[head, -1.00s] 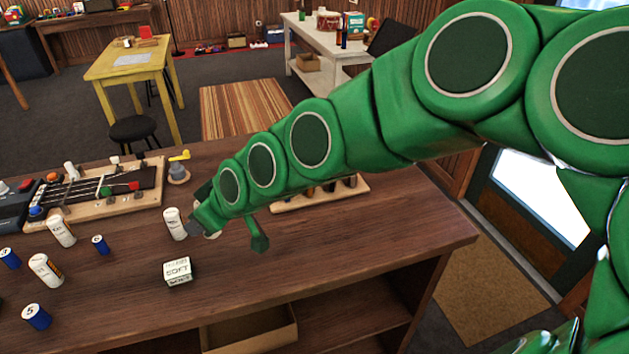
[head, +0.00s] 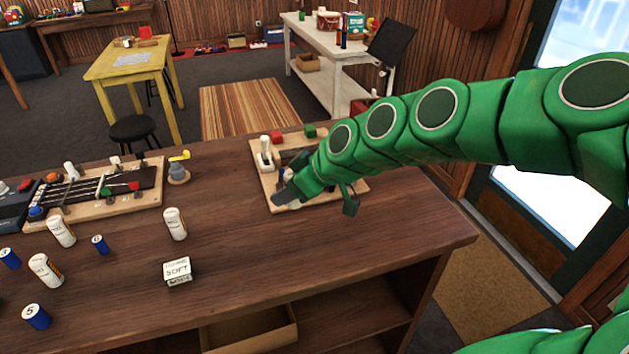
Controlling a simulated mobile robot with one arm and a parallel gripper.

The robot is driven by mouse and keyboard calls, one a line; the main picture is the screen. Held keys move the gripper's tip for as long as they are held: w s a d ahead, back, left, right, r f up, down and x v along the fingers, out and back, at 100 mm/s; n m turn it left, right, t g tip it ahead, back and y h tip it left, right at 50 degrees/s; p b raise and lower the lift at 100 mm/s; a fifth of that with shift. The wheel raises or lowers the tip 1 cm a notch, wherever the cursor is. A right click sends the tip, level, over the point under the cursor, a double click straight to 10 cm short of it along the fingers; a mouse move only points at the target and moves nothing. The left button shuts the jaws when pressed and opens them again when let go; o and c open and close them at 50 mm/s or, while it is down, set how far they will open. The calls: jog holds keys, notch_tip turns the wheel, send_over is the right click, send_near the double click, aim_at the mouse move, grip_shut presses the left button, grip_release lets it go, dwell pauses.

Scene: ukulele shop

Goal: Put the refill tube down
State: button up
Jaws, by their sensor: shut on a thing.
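My gripper (head: 284,199) is over the front left part of a wooden board with levers (head: 337,198) at the back right of the counter. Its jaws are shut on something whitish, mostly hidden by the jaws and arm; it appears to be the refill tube. I cannot tell whether it touches the board. A white labelled tube (head: 175,225) with a greyish top stands upright on the counter, left of and apart from my gripper. Two more white labelled tubes (head: 61,232) (head: 46,270) stand at the left.
A small white box marked SOFT (head: 177,271) sits near the counter's front. Several blue cylinders (head: 37,317) are at left. A stringed fretboard jig (head: 105,190) lies at back left. A white lever (head: 265,155) rises from the right board. Bare counter (head: 370,245) lies at front right.

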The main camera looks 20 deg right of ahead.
jog(key=s+d, duration=0.6)
jog(key=d, duration=0.7)
jog(key=s+d, duration=0.5)
jog(key=d, duration=0.8)
send_near(400, 203)
jog(key=a, duration=0.2)
jog(key=w+a+r, duration=0.1)
jog(key=shift+a+r, duration=0.15)
jog(key=shift+a, duration=0.15)
jog(key=shift+w+d+f, duration=0.4)
jog(key=shift+w+f, duration=0.25)
jog(key=shift+f, duration=1.7)
jog(key=shift+f, duration=0.1)
jog(key=o, duration=1)
jog(key=shift+o, duration=0.2)
